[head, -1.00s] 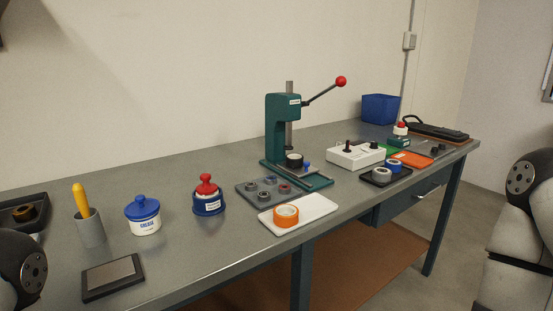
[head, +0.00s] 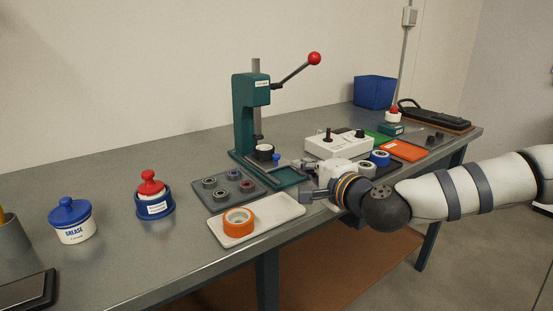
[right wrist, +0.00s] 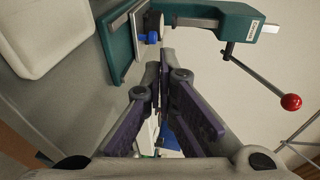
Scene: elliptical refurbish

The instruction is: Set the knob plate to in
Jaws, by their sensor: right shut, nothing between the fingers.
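The knob plate (head: 277,168) is the plate with a small blue knob (head: 276,157) on the base of the green press (head: 250,115), in front of a round black holder. In the right wrist view the blue knob (right wrist: 124,37) stands beyond and left of my fingertips, next to the green base (right wrist: 117,50). My right gripper (head: 300,165) is shut and empty, at the right side of the press base. I see a gap between its tips and the knob; contact with the base cannot be told. My left gripper is out of view.
A white tray (head: 285,208) with an orange tape roll (head: 238,220) lies in front of the press. A grey bearing plate (head: 240,188) lies left of it. A white control box (head: 335,143) stands right, close behind my right arm. The press lever (head: 293,71) sticks up right.

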